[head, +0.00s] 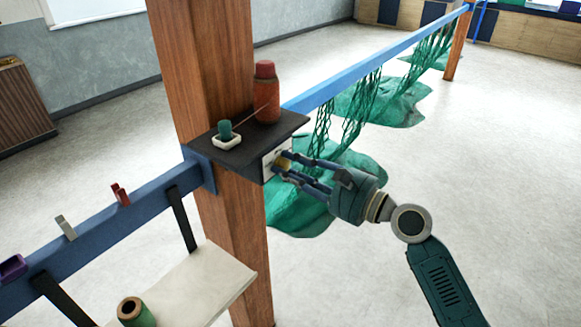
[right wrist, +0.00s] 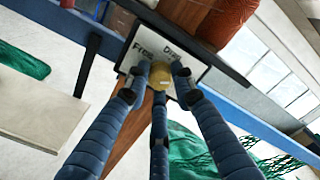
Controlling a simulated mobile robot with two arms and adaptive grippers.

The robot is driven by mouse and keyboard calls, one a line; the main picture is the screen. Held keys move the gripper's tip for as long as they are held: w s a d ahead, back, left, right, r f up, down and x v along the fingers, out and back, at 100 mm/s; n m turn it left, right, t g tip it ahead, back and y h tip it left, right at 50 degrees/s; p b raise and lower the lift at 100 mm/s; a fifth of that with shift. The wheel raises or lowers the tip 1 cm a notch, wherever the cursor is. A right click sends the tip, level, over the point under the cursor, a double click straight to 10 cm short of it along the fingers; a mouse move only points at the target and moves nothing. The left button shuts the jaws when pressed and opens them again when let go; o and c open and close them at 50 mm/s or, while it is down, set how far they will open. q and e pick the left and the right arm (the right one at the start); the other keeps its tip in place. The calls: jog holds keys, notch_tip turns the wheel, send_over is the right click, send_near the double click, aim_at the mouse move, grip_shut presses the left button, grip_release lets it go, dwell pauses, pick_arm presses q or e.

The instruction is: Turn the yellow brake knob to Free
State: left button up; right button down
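The yellow brake knob (right wrist: 161,76) sits on a white plate (right wrist: 145,50) with the printed words "Free" and what looks like "Drag". The plate is on the front of a dark shelf on the wooden post, and the knob also shows small in the head view (head: 284,163). My right gripper (head: 286,167) has its fingers around the knob, pointing at the plate. In the right wrist view the fingertips (right wrist: 160,80) stand on both sides and below the knob, with small gaps showing. Which word the knob points to is not clear. My left gripper is not in view.
A blue rail (head: 370,62) with green netting (head: 341,118) runs behind my right gripper. A pale board (head: 195,290) is at lower left.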

jog(key=shift+f, duration=0.1)
jog(key=shift+n+b, duration=0.9)
jog(key=shift+n, duration=0.1)
jog(key=n+b, duration=0.3)
jog(key=n, duration=0.1)
jog(key=shift+f+n, duration=0.1)
jog(key=shift+n, duration=0.2)
jog(key=n+b, duration=0.3)
jog(key=shift+n, duration=0.3)
jog(key=n+b, duration=0.3)
jog(key=shift+d+n, duration=0.1)
jog(key=shift+n, duration=0.2)
jog(key=n+b, duration=0.3)
jog(key=n, duration=0.2)
jog(key=shift+b, duration=0.35)
jog(key=n+b, duration=0.1)
jog(key=n, duration=0.2)
jog(key=shift+r+b, duration=0.25)
jog(key=shift+b, duration=0.1)
jog(key=shift+n+b, duration=0.35)
jog(key=shift+n, duration=0.65)
jog(key=shift+r, duration=0.15)
